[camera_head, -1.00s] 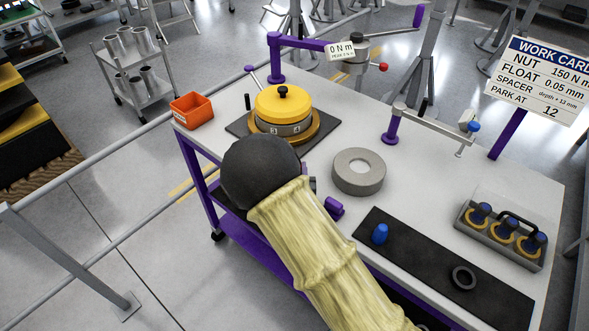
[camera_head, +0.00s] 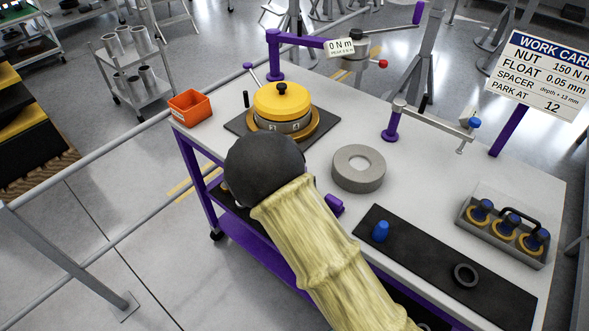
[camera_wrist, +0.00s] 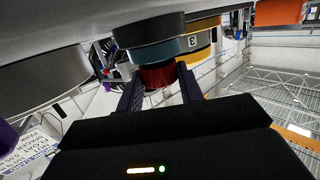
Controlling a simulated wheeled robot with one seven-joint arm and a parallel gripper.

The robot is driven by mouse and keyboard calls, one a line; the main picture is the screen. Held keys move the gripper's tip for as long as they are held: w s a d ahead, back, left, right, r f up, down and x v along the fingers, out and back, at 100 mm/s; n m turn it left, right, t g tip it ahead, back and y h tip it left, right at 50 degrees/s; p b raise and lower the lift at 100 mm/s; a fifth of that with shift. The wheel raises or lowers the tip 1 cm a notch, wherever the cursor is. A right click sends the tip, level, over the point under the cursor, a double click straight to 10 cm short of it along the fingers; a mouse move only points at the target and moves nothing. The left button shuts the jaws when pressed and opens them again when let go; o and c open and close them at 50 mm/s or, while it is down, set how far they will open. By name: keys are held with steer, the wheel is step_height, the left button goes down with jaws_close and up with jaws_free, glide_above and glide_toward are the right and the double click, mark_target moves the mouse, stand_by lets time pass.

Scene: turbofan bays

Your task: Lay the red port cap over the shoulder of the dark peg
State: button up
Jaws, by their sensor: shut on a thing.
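The red port cap (camera_wrist: 160,75) shows in the wrist view as a short red cylinder, between the two purple fingers of my gripper (camera_wrist: 160,88), which is shut on it. A grey-blue ring shows right above the cap in that picture; I cannot tell whether they touch. In the head view my own arm hides the gripper and the cap. A small dark peg (camera_head: 246,99) stands upright on the bench, beside the dark plate under the yellow-topped fixture and near the orange bin. The cap is not seen on the peg.
The yellow-topped fixture (camera_head: 283,103) stands on a dark plate. The orange bin (camera_head: 190,107) sits at the bench's left corner. A grey ring (camera_head: 358,168), a black mat (camera_head: 425,262) and a carrier (camera_head: 505,233) fill the right side. A purple torque arm (camera_head: 300,41) reaches over the back.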

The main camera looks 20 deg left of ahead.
steer(key=shift+f+b, duration=0.4)
steer(key=shift+b, duration=0.05)
stand_by(0.9)
steer(key=o, duration=1)
steer(key=p+v, duration=0.2)
steer(key=v, duration=1.3)
steer(key=shift+s+r+p, duration=0.15)
steer(key=shift+r+p, duration=0.15)
steer(key=shift+p, duration=0.1)
steer(key=p+v, duration=0.2)
steer(key=p, duration=0.3)
steer(key=shift+f+p, duration=0.2)
steer(key=shift+p, duration=0.1)
